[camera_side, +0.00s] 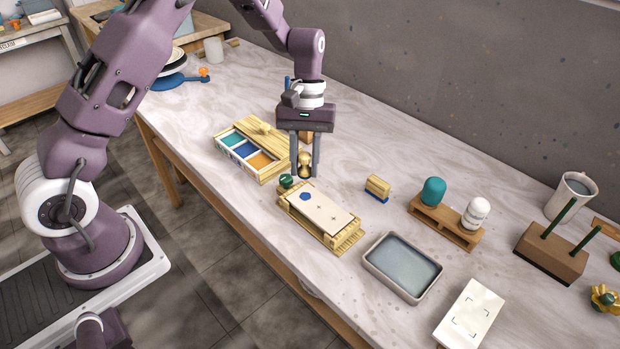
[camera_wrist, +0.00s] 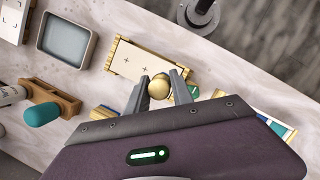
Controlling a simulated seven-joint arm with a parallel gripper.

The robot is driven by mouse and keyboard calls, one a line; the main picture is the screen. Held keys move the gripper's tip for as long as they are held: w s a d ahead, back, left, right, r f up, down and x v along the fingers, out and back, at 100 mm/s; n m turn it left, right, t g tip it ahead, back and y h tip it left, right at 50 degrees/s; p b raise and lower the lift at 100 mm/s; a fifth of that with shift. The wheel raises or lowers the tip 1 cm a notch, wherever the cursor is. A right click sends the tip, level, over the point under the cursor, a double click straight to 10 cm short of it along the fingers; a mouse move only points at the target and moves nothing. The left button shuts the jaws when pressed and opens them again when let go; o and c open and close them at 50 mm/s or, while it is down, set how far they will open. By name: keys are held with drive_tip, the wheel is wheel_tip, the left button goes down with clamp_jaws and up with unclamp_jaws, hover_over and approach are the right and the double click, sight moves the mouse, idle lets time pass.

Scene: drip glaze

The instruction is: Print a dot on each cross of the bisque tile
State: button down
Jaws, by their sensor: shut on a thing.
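The cream bisque tile (camera_side: 327,211) lies on a slatted wooden stand. In the wrist view the tile (camera_wrist: 137,61) shows two bare crosses. My gripper (camera_side: 305,168) is shut on a gold-coloured knob-shaped stamp (camera_side: 304,158), held beyond the tile's far left end. The stamp (camera_wrist: 158,89) sits between the fingertips in the wrist view. Its printing face is hidden. A wooden box (camera_side: 267,175) holds green, blue and orange pads.
A dark green knob (camera_side: 286,181) is close by the tile's left end. A blue-edged wooden block (camera_side: 377,188), a water tray (camera_side: 402,267), a wooden holder with teal and white knobs (camera_side: 447,226) and a white marked card (camera_side: 470,315) stand right of the tile.

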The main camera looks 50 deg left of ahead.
sight(318, 211)
drive_tip(key=shift+d+f, duration=0.75)
drive_tip(key=shift+f, duration=0.25)
drive_tip(key=shift+d+f, duration=0.75)
drive_tip(key=shift+f, duration=0.25)
drive_tip(key=shift+d+f, duration=0.75)
drive_tip(key=shift+f, duration=0.25)
drive_tip(key=shift+f, duration=0.55)
wheel_tip(318, 211, up, 7)
idle(0.4)
drive_tip(key=shift+d, duration=0.1)
